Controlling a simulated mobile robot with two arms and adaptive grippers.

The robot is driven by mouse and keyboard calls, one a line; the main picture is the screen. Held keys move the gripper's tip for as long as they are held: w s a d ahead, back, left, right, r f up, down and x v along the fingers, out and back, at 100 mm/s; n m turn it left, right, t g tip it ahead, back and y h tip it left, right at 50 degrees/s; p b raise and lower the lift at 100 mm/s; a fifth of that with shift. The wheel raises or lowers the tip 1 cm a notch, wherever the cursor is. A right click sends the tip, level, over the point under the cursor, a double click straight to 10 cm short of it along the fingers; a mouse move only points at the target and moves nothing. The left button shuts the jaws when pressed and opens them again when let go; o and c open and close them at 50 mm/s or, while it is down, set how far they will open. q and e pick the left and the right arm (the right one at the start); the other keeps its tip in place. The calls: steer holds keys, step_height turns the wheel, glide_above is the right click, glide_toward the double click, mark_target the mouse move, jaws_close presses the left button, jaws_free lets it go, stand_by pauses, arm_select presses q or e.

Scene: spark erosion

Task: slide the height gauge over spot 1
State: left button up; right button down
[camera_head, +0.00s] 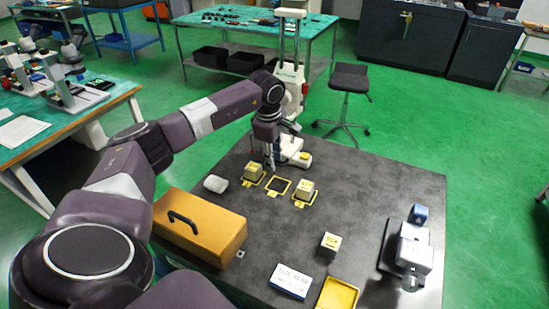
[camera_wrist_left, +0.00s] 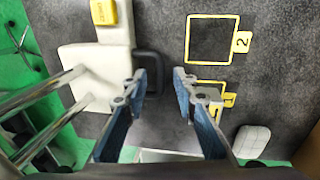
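The height gauge (camera_head: 289,75) stands upright at the back of the dark table, with a white base and tall columns. In the left wrist view its white base (camera_wrist_left: 90,75) has a black handle (camera_wrist_left: 158,70). My left gripper (camera_head: 270,163) is low beside the base; in the wrist view its fingers (camera_wrist_left: 161,74) are open, with the handle's bar showing between them. Spot 1 (camera_wrist_left: 229,101) is a yellow frame partly hidden by a finger. In the head view a block (camera_head: 253,171) stands on the leftmost spot. My right gripper is not in view.
Spot 2 (camera_wrist_left: 212,40) is empty; another block (camera_head: 306,189) stands on the spot to its right. An orange case (camera_head: 215,228), a white rounded item (camera_head: 216,184), a loose block (camera_head: 331,242), a sign (camera_head: 290,281), a yellow tray (camera_head: 338,293) and a grey device (camera_head: 414,250) share the table.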

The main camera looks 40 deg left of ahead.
arm_select(q)
steer(key=shift+d+r, duration=0.1)
steer(key=shift+d, duration=0.05)
steer(key=shift+r, duration=0.25)
step_height(320, 180, up, 11)
steer(key=s, duration=0.2)
steer(key=shift+d, duration=0.2)
steer(key=shift+r, duration=0.1)
